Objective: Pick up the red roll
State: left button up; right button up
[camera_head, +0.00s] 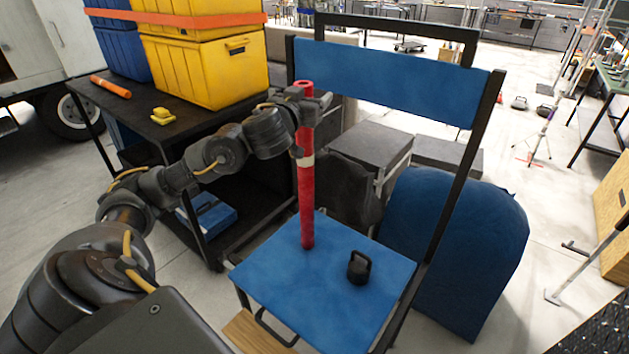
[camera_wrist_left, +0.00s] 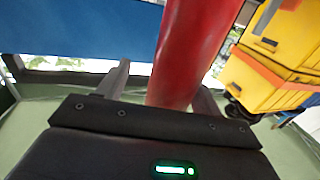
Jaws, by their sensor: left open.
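The red roll (camera_head: 306,205) stands upright on the blue seat of a chair, with a pale band around its middle. My left gripper (camera_head: 309,108) is at the upper part of the roll, reaching in from the left. In the left wrist view the roll (camera_wrist_left: 190,55) rises large and close, between the two fingers of the gripper (camera_wrist_left: 160,88). The jaws are open around it. Whether a finger touches the roll cannot be told. My right gripper is not in view.
The chair's blue seat (camera_head: 335,290) also holds a small black kettlebell-shaped object (camera_head: 359,267). The blue backrest (camera_head: 390,80) is behind the roll. A dark cart (camera_head: 130,125) with yellow crates (camera_head: 215,70) stands left. A large blue rounded object (camera_head: 465,240) is right.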

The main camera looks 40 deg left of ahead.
pick_arm(q)
jog(key=shift+s+a+r, duration=0.15)
jog(key=shift+s+a, duration=0.05)
jog(key=shift+s, duration=0.3)
jog(key=shift+s+a+r, duration=0.15)
jog(key=shift+s+a, duration=0.05)
jog(key=shift+s, duration=0.3)
jog(key=c, duration=0.4)
jog(key=shift+w+f, duration=0.1)
jog(key=shift+c, duration=1.3)
jog(key=shift+w, duration=0.2)
jog(key=shift+c, duration=1.2)
jog(key=shift+d, duration=0.15)
jog(key=c, duration=0.5)
grip_shut()
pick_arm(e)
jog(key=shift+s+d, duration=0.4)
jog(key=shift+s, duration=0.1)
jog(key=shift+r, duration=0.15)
